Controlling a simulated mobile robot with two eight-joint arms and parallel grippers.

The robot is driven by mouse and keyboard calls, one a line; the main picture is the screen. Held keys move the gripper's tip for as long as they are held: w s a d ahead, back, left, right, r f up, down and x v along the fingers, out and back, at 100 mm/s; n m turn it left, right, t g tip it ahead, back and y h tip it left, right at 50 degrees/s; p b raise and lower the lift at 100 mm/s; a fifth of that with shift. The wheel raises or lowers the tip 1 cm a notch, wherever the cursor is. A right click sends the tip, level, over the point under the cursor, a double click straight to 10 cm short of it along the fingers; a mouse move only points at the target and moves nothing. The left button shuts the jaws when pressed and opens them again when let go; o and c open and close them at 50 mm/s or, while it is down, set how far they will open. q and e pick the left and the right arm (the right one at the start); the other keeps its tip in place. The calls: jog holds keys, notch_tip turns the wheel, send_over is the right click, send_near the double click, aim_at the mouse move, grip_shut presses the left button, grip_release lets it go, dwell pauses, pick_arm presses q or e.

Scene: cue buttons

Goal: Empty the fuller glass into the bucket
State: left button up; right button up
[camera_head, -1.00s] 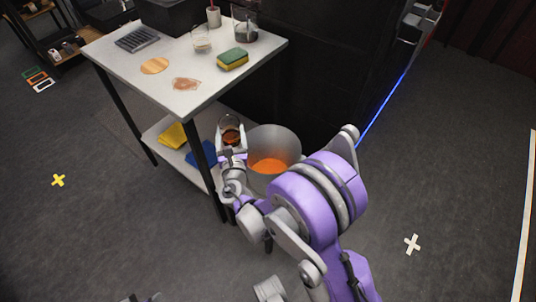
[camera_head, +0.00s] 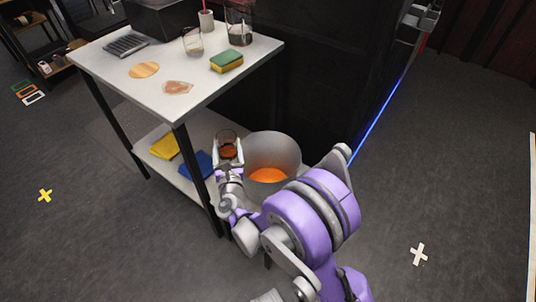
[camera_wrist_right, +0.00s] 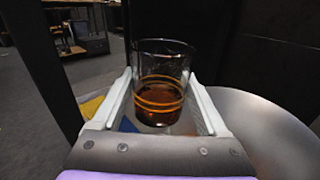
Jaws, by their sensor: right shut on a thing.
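My right gripper (camera_head: 228,144) is shut on a clear glass (camera_head: 228,152) with amber-brown liquid in it. In the right wrist view the glass (camera_wrist_right: 161,88) stands upright between the two fingers (camera_wrist_right: 161,103), the liquid filling about its lower half. The grey bucket (camera_head: 286,150) stands just right of the held glass, with orange at its bottom. Its pale rim (camera_wrist_right: 262,112) shows right of the glass in the wrist view. Another clear glass (camera_head: 192,42) stands on the table; its contents look small and are hard to judge. My left gripper is out of view.
Floor to the right is open.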

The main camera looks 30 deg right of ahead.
jog(key=shift+s+d+r+m+p, duration=0.3)
jog(key=shift+d+m+p, duration=0.15)
jog(key=shift+m, duration=0.45)
jog(key=shift+s+d+f+m, duration=0.1)
jog(key=shift+d+f+m, duration=0.4)
jog(key=shift+m, duration=0.4)
jog(key=d+m, duration=0.1)
jog(key=m, duration=0.1)
jog(key=m+p, duration=0.1)
jog(key=m, duration=0.2)
jog(key=s+d+m, duration=0.1)
jog(key=m, duration=0.2)
jog(key=shift+d+f, duration=0.25)
jog(key=shift+d, duration=0.05)
jog(key=shift+s+d+r+m+p, duration=0.1)
jog(key=shift+r+m+p, duration=0.3)
jog(key=shift+m+p, duration=0.55)
jog(key=shift+s+d+f+m, duration=0.15)
jog(key=shift+d+f+m, duration=0.05)
jog(key=shift+d+m, duration=0.2)
jog(key=shift+s+d+f+m, duration=0.15)
jog(key=shift+d+m, duration=0.15)
jog(key=shift+m, duration=0.15)
jog(key=shift+d, duration=0.1)
